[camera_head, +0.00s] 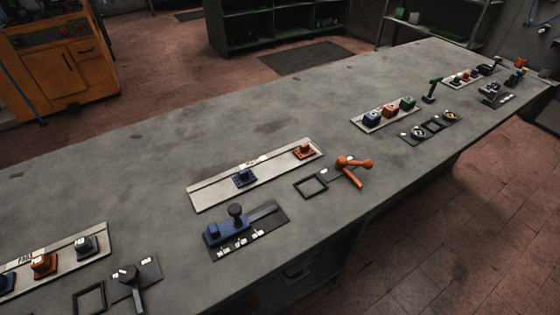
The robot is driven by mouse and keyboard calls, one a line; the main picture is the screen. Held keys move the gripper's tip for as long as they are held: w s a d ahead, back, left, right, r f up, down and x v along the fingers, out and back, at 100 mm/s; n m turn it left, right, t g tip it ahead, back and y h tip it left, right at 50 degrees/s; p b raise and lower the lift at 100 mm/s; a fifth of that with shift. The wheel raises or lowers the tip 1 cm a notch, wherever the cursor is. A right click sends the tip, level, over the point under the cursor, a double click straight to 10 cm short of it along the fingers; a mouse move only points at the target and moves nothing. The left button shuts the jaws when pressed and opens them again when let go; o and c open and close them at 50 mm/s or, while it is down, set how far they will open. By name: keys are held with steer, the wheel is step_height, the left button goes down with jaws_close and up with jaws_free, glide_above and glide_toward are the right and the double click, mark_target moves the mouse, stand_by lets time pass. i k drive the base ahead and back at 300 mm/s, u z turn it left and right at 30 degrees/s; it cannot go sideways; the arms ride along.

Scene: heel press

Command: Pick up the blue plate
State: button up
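A small dark blue piece with a raised top (244,179) sits on a long pale tray (215,193) near the middle of the bench. It is the most plate-like blue thing there, but it is too small to tell its exact shape. A similar orange piece (304,152) sits at the tray's right end. In front of the tray, a blue fixture (225,232) with a dark round knob (236,211) stands on a black base with white labels. My gripper is not in view.
The grey bench (120,185) runs diagonally, with free room behind the trays. An orange lever (355,168) and an empty black square frame (311,186) lie right of the fixture. Other trays hold coloured blocks at the left (70,254) and right (363,128).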

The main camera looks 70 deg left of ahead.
mark_target(244, 177)
steer(key=z, duration=0.1)
steer(key=i, duration=2.05)
steer(key=u, duration=1.5)
steer(key=i, duration=0.15)
steer(key=u, duration=2.15)
steer(key=i, duration=0.85)
steer(key=z, duration=0.05)
